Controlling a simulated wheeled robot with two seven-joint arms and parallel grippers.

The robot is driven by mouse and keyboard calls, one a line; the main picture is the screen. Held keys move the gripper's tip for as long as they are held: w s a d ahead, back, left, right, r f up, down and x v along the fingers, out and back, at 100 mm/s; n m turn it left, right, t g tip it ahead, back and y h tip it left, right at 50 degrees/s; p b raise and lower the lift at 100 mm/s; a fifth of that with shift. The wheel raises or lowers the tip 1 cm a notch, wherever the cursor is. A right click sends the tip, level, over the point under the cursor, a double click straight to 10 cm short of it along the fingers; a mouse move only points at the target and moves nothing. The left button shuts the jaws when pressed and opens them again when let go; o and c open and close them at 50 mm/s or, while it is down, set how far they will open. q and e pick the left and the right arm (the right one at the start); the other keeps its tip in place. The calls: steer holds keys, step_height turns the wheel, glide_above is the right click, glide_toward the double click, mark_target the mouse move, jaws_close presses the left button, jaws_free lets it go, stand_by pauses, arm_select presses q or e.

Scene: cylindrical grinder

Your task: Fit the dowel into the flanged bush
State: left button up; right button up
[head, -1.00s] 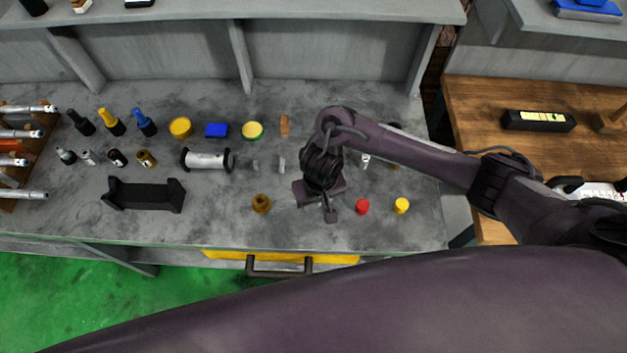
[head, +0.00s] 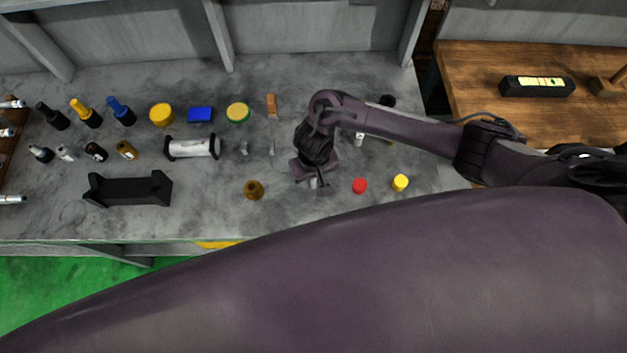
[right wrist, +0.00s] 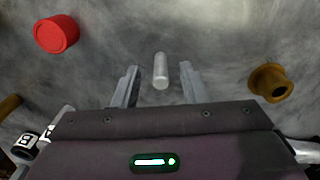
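The flanged bush (head: 254,189) is a brown-bronze ring-shaped part on the grey bench, left of my right gripper in the head view. It shows at the right in the right wrist view (right wrist: 270,83). The dowel (right wrist: 161,72) is a small pale grey cylinder. In the right wrist view it lies in the gap between the two fingers of my right gripper (right wrist: 159,82), with space on both sides. The gripper is open. In the head view the right gripper (head: 316,184) is low over the bench and largely hides the dowel. My left gripper is not in view.
A red cylinder (head: 360,186) and a yellow cylinder (head: 400,183) stand right of the right gripper. A black cradle (head: 128,189), a grey roller (head: 192,147) and several bottles occupy the left. Bare bench lies between the cradle and the bush.

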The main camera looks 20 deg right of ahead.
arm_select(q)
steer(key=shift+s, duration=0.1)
arm_select(e)
jaws_close()
steer(key=shift+r, duration=0.1)
